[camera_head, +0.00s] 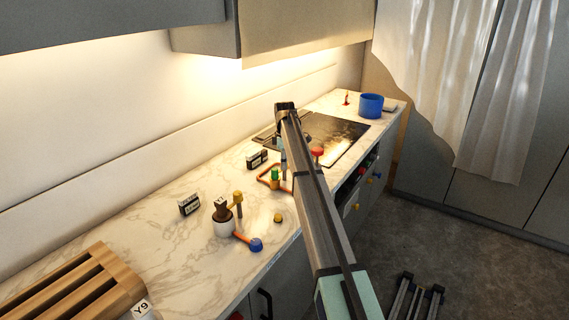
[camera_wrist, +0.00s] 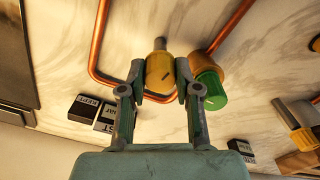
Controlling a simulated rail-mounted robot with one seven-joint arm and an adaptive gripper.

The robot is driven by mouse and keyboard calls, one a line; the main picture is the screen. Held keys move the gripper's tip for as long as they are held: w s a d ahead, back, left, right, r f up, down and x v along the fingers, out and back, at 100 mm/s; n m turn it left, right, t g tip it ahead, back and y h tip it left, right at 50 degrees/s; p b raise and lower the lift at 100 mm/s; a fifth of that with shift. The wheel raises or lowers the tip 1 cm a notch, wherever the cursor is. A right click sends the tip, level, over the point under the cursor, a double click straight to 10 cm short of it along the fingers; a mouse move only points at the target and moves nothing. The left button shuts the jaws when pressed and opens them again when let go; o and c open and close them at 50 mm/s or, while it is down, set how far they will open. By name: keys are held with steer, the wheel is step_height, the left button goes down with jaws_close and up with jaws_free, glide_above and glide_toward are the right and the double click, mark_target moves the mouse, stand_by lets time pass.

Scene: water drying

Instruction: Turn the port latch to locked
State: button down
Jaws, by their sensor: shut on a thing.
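A yellow knob (camera_wrist: 159,72) with a dark line on its face and a grey stem above it sits between my fingers in the wrist view. It looks like the port latch, but I cannot tell which setting it points to. My gripper (camera_wrist: 160,90) is shut on it, one finger on each side. In the head view my gripper (camera_head: 284,158) is down by the copper pipe loop (camera_head: 263,181), partly hidden by my arm. The copper pipe (camera_wrist: 96,55) also shows in the wrist view. A green cap (camera_wrist: 208,90) on an orange-brown fitting is close to the right finger.
Black labelled blocks (camera_head: 257,158) stand behind the loop. A dark hob (camera_head: 335,135) and blue container (camera_head: 371,105) are to the right.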

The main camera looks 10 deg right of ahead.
steer(key=shift+n, duration=1)
steer(key=shift+f, duration=0.1)
steer(key=c, duration=0.8)
jaws_free()
step_height(320, 180, up, 12)
steer(key=shift+r, duration=0.1)
